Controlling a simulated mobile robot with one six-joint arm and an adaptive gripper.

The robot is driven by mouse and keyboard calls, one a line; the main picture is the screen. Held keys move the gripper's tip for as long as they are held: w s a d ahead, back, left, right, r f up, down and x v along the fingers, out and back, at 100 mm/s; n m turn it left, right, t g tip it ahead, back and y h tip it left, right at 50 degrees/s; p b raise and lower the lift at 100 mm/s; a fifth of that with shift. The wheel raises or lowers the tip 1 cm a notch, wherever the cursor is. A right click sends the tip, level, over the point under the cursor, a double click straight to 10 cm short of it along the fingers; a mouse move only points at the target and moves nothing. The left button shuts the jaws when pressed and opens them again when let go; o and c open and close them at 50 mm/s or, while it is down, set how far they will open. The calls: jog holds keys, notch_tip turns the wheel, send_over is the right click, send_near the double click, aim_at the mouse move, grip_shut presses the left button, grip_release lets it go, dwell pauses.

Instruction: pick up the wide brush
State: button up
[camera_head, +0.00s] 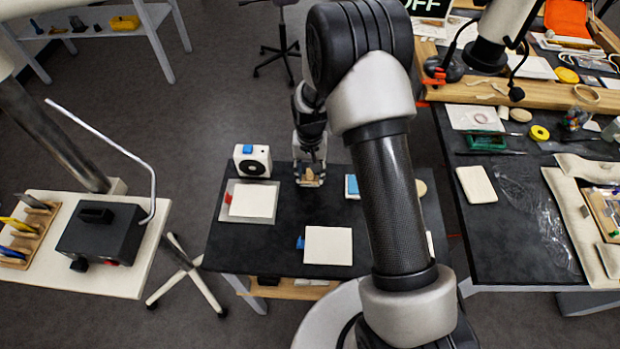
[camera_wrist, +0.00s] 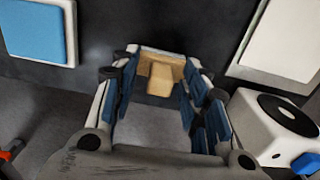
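A tan wooden T-shaped piece, which looks like the wide brush (camera_wrist: 160,74), lies at the far edge of the small black table. It also shows small in the head view (camera_head: 311,178). My gripper (camera_head: 310,182) points down over it at that edge. In the wrist view the fingers of my gripper (camera_wrist: 157,82) stand apart on either side of the brush. Gaps show beside its narrow part; whether the fingertips touch its wide part I cannot tell. Its bristles are not visible.
A white box with a black disc (camera_head: 252,161) stands close left of my gripper. A blue-topped block (camera_head: 352,186) lies to the right. A cream pad on a tray (camera_head: 253,200) and another cream pad (camera_head: 328,246) lie nearer. The black tabletop (camera_head: 290,222) is bare between them.

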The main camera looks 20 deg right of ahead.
aim_at(310, 170)
grip_shut()
jog(key=shift+r, duration=0.1)
dwell(0.4)
notch_tip(310, 170, up, 20)
jog(key=p, duration=0.4)
jog(key=shift+c, duration=2.4)
grip_release()
jog(key=c, duration=0.4)
